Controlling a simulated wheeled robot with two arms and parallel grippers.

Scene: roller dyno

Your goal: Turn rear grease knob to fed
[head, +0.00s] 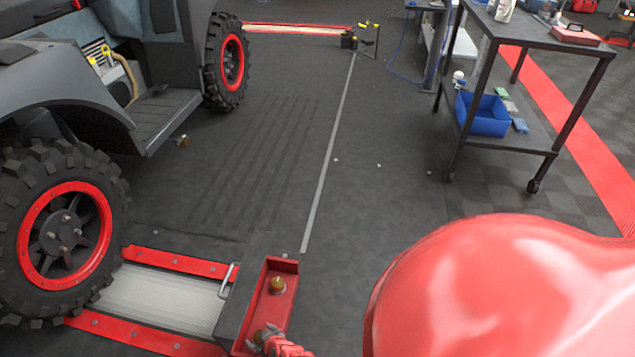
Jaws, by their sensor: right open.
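A red tray-like box (283,304) stands at the bottom, beside the roller bed. Two brass-coloured knobs are in it. The far knob (277,285) shows clear and apart from my gripper. The near knob (261,333) is partly hidden at the bottom edge, close to my right gripper (273,341). I cannot tell which knob is the rear one, nor read any mark of its setting. The right gripper is open; whether its fingers touch or surround the near knob cannot be told. My left gripper is out of view.
A vehicle with a red-rimmed wheel (66,235) stands left of the rollers (167,298). A metal handle (228,281) rises beside the box. A cart (530,139) with a blue bin (484,116) stands at upper right. Floor between is mostly clear. My red arm fills the lower right.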

